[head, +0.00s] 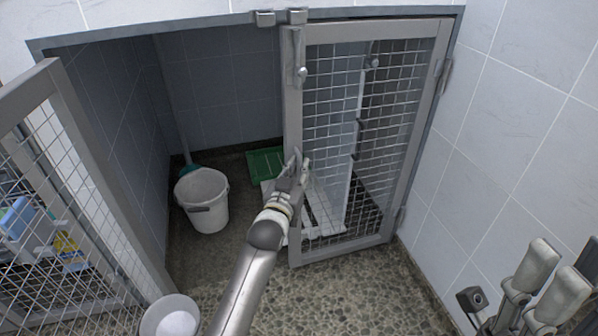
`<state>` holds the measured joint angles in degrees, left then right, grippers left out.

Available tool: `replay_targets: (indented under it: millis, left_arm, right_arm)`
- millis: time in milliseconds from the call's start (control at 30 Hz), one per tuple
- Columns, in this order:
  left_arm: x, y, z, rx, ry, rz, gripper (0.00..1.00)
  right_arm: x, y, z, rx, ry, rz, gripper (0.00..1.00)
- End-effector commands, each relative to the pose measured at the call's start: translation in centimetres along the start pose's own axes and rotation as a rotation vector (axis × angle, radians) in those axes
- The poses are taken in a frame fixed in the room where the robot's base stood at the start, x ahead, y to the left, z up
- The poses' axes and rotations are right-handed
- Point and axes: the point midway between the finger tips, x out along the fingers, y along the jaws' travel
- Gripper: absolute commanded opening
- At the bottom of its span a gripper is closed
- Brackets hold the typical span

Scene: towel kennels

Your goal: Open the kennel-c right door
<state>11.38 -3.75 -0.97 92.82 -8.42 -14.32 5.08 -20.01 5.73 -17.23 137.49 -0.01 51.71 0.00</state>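The right door (413,130) is a grey-framed wire mesh panel with hinges on its right side. It stands in or very near the plane of the kennel front; I cannot tell whether it is slightly ajar. A metal bolt (301,72) is on the upper part of its left upright. My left gripper (300,160) is at the lower half of that left upright, overlapping it in the head view. Its fingers are small and partly overlap each other, so contact and grip are unclear. My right gripper does not show clearly.
The left door (92,165) stands swung open at the left. Inside are a white bucket (207,205), a green mat (264,163) and a white slatted piece (322,222). Another bucket (170,318) stands at the bottom. A tiled wall (500,130) bounds the right.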

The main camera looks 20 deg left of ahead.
Motion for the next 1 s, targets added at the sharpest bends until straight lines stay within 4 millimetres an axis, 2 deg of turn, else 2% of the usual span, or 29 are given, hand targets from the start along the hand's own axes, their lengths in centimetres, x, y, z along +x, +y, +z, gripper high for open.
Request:
replay_targets:
  millis: [167,433,467,600,1000]
  left_arm:
    - [0.92,-0.03,-0.03,0.0,0.001,0.0,0.19]
    - [1.01,-0.02,-0.05,0.0,0.0,0.0,0.19]
    - [1.0,-0.02,-0.05,0.0,0.0,0.0,0.17]
    - [0.99,-0.01,-0.05,0.0,0.0,0.0,0.0]
    - [0.94,0.02,-0.05,0.0,0.0,0.001,0.0]
  right_arm:
    - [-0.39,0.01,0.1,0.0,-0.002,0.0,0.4]
    - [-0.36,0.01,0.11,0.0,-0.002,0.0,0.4]
    - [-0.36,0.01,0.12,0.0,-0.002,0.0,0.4]
    - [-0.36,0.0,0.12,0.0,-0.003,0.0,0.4]
    - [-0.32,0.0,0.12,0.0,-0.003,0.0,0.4]
